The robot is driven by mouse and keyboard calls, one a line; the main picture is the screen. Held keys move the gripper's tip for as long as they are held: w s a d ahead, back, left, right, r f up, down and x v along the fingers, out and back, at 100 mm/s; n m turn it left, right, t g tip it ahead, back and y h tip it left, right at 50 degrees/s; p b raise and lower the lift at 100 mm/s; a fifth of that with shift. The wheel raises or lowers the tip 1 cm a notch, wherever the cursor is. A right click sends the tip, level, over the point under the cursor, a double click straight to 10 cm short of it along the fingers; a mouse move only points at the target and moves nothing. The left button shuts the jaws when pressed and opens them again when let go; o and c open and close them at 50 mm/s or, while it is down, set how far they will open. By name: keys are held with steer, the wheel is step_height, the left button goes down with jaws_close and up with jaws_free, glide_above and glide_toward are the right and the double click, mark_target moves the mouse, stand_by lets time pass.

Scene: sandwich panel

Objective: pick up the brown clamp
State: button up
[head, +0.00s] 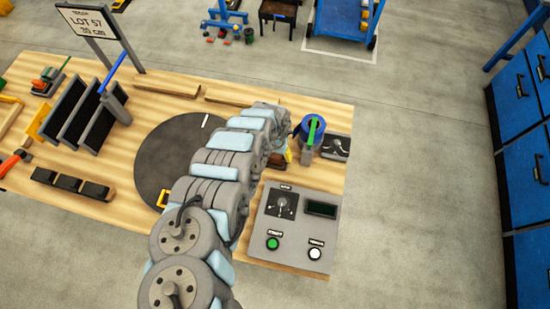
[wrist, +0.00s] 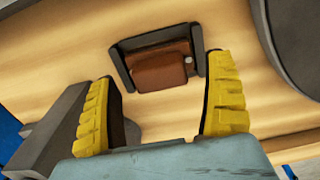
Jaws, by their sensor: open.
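The brown clamp (wrist: 158,70) lies on the wooden table top (wrist: 55,55) in the wrist view. It has a brown block-like body with a dark grey frame around its far side and ends. My gripper (wrist: 161,82) is open, its yellow ridged fingers to the left and right of the clamp. The clamp shows between and just beyond the fingertips; contact is not visible. In the head view a bit of brown (head: 277,160) shows beside the end of my arm, which hides most of the gripper and the clamp.
A blue roll with a green bar (head: 313,128) stands close right of my gripper. A control box (head: 290,228) with buttons is in front. A dark round disc (head: 155,165) lies to the left, with black upright panels (head: 85,115) beyond it.

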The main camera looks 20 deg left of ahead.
steer(key=shift+f, duration=0.65)
steer(key=shift+c, duration=0.3)
steer(key=c, duration=1.2)
